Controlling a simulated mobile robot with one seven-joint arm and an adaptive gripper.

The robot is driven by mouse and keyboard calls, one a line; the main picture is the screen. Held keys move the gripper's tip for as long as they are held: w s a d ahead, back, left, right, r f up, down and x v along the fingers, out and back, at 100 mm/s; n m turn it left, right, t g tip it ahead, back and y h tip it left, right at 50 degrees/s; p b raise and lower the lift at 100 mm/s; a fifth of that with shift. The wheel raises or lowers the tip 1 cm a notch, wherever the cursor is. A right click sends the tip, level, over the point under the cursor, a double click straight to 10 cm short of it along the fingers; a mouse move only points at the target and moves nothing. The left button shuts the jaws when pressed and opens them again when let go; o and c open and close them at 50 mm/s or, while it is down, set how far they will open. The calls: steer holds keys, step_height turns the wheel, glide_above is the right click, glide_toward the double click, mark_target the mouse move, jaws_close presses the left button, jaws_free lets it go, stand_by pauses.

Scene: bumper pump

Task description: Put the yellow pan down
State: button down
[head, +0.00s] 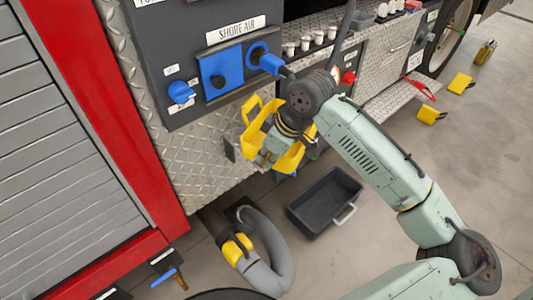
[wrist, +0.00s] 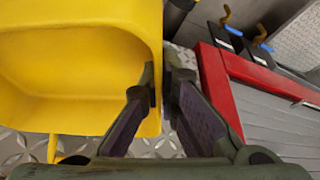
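The yellow pan (head: 253,136) is up off the floor in front of the truck's diamond-plate side, below the blue fittings, and looks tilted in the head view. My gripper (head: 271,148) covers its middle there. In the wrist view the pan (wrist: 70,70) fills the left side, with its hollow inside showing. My gripper (wrist: 162,78) has one finger inside the pan and one outside, closed on its side wall near the rim. The pan's far end is out of the wrist view.
A dark grey bin (head: 311,209) with a light handle stands on the floor below the pan. A grey hose (head: 278,250) curves left of it. The blue shore-air fittings (head: 222,73) stick out above. Yellow chocks (head: 430,115) lie at right. Floor right of the bin is partly clear.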

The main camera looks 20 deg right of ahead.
steer(key=shift+f, duration=0.15)
steer(key=shift+f, duration=0.15)
steer(key=c, duration=1.8)
jaws_free()
